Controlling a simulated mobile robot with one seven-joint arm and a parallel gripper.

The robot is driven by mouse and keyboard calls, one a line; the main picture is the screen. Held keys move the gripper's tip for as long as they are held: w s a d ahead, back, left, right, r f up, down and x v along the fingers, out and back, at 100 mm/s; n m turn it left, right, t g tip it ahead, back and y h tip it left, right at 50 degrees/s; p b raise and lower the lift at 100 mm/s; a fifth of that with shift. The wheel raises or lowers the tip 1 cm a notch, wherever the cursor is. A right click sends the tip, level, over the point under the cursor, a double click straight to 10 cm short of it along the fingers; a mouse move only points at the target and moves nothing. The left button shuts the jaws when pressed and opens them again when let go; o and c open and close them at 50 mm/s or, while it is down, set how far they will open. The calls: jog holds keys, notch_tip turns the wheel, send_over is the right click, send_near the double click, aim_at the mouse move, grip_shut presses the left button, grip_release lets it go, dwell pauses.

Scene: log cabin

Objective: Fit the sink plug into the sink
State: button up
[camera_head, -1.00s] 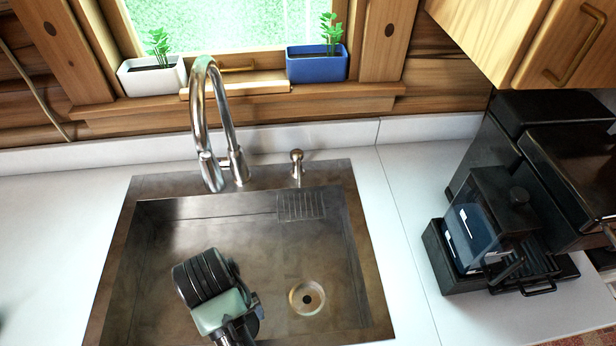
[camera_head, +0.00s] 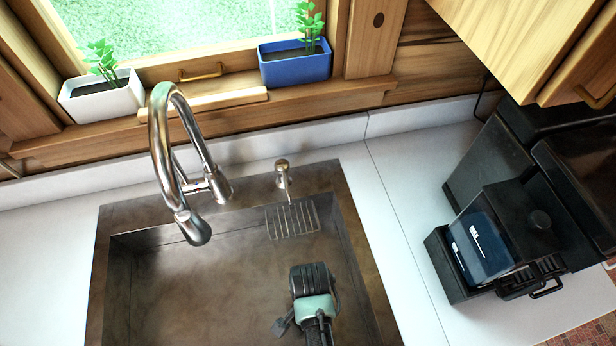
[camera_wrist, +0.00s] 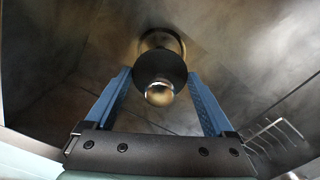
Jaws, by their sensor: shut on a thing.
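The metal sink (camera_head: 205,290) is set in the counter below the faucet. My gripper (camera_head: 311,285) is over the right part of its basin, and the head view hides its fingertips. In the wrist view, the two blue fingers of my gripper (camera_wrist: 160,76) are on either side of the sink plug (camera_wrist: 160,70), a dark disc with a shiny metal knob facing the camera. The gripper is shut on the plug. The drain's metal ring (camera_wrist: 150,40) shows just beyond the plug, partly covered by it. I cannot tell whether the plug touches the drain. The head view hides the drain.
The curved faucet (camera_head: 165,130) rises at the sink's back edge, with a small metal dispenser (camera_head: 282,172) beside it. A wire rack (camera_wrist: 275,133) is near the right finger. A black coffee machine (camera_head: 500,240) stands on the right counter. The left basin is clear.

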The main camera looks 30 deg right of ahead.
jog(key=shift+r+p, duration=0.1)
jog(key=shift+p, duration=0.25)
notch_tip(320, 180, down, 6)
jog(key=b, duration=0.4)
jog(key=shift+r, duration=0.1)
jog(key=shift+p, duration=0.35)
dwell(1.7)
jog(key=shift+f+b, duration=1.05)
jog(key=shift+f, duration=0.4)
jog(key=o, duration=1.1)
jog(key=shift+r, duration=0.15)
